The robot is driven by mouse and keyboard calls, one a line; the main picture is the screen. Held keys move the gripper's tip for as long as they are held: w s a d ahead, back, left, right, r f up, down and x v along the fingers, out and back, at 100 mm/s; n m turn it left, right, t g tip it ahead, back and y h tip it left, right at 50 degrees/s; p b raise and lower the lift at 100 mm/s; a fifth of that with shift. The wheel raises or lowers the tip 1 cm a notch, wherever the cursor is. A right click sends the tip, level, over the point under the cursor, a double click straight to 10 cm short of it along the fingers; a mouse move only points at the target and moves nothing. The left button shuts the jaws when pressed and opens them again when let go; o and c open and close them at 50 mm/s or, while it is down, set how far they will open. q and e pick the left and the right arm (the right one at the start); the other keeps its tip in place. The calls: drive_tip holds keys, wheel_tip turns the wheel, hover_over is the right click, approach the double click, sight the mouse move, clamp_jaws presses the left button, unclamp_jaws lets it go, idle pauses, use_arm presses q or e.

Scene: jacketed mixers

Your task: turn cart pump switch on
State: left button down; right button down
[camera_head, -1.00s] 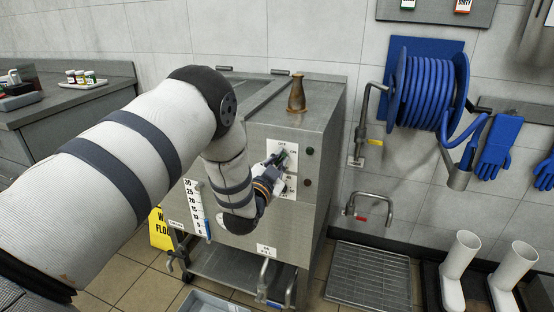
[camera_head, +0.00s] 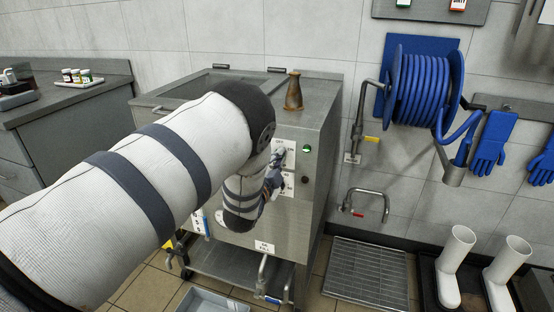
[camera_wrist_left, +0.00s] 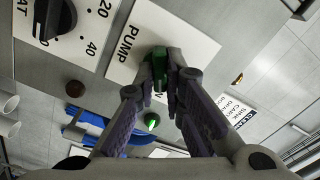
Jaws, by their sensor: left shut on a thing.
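The pump switch has a green knob (camera_wrist_left: 156,56) on a white plate lettered PUMP (camera_wrist_left: 128,40); the plate also shows on the steel cart's front in the head view (camera_head: 288,147). My left gripper (camera_wrist_left: 160,80) is shut on the knob, with its fingers on both sides; it shows partly behind my arm in the head view (camera_head: 277,165). The fingers hide much of the knob. A small lamp (camera_head: 307,149) beside the plate glows green, also in the wrist view (camera_wrist_left: 152,121). My right gripper is not in view.
A dark dial (camera_wrist_left: 53,18) with a numbered scale sits near the switch, with an unlit dark lamp (camera_wrist_left: 75,88) by it. A blue hose reel (camera_head: 424,88) hangs on the right wall.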

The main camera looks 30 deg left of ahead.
use_arm(q)
drive_tip(key=shift+f, duration=0.1)
drive_tip(key=c, duration=1.7)
unclamp_jaws()
drive_tip(key=shift+a, duration=0.1)
drive_tip(key=shift+s, duration=0.15)
drive_tip(key=v, duration=1.2)
